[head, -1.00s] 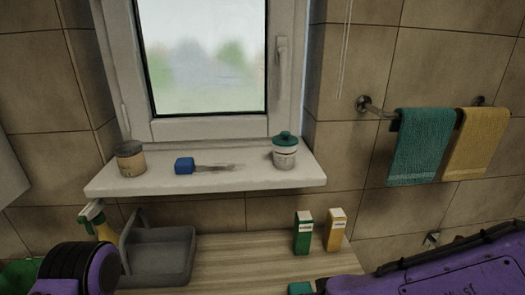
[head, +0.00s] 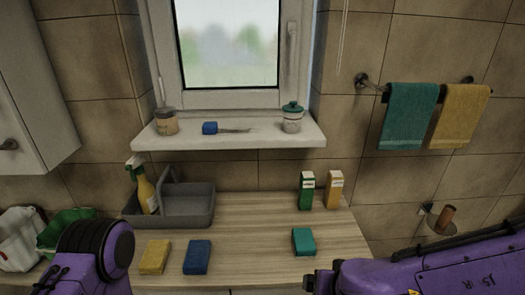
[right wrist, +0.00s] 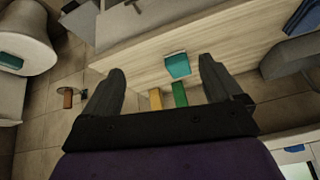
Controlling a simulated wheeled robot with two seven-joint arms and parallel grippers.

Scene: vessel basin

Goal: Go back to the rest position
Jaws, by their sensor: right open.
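My right gripper (right wrist: 161,65) is open in the right wrist view, with its two dark fingers apart and nothing between them. Beyond the fingers lie the wooden counter, a teal sponge (right wrist: 177,66), a yellow carton (right wrist: 155,99) and a green carton (right wrist: 180,94). In the head view my purple right arm crosses the lower right corner. My purple left arm with its black ring stands at the lower left. My left gripper is not visible.
The counter (head: 255,225) holds a grey caddy (head: 190,218) with a spray bottle (head: 148,194), a yellow sponge (head: 155,257), a blue sponge (head: 197,257) and the teal sponge (head: 303,241). The sill (head: 230,142) holds two jars and a blue-handled brush (head: 210,128). Towels hang right.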

